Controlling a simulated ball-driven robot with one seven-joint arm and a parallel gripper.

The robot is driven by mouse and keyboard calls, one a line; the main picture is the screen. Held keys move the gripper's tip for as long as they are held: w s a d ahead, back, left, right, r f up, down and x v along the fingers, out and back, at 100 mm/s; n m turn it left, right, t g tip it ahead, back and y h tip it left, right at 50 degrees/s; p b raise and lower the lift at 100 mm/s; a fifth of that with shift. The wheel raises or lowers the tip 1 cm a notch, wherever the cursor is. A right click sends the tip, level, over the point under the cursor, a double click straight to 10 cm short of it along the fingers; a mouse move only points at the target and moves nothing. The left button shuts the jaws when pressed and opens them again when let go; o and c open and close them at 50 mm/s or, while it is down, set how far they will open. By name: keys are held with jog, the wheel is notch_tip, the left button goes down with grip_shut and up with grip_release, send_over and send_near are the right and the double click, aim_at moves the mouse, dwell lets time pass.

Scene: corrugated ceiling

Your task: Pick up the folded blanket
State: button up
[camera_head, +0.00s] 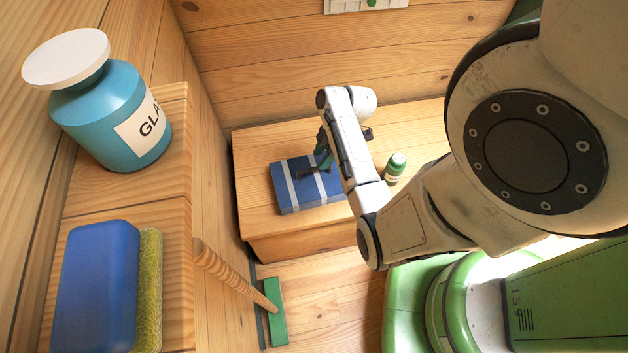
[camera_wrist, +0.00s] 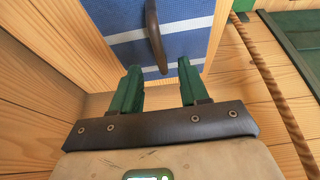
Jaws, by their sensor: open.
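The folded blanket (camera_head: 303,195) is a flat blue block with white stripes, lying on a wooden bench. It fills the upper middle of the wrist view (camera_wrist: 110,14), where a dark curved handle (camera_wrist: 156,38) stands out from its striped face. My gripper (camera_head: 324,153) is over the far part of the blanket in the head view. In the wrist view, its two green fingers (camera_wrist: 159,68) are apart, with the lower end of the handle near the gap between their tips. Nothing is held. I cannot tell whether the fingers touch the blanket.
The wooden bench (camera_head: 257,154) stands against the plank wall. A small green bottle (camera_head: 396,166) stands on it, right of my arm. A green-headed brush (camera_head: 276,310) with a wooden handle leans at the lower left. A shelf holds a blue jar (camera_head: 105,110) and a sponge (camera_head: 95,285).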

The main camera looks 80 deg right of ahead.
aim_at(314, 168)
jog(key=shift+b+x, duration=0.6)
jog(key=shift+x, duration=2.8)
jog(key=shift+c, duration=0.2)
grip_shut()
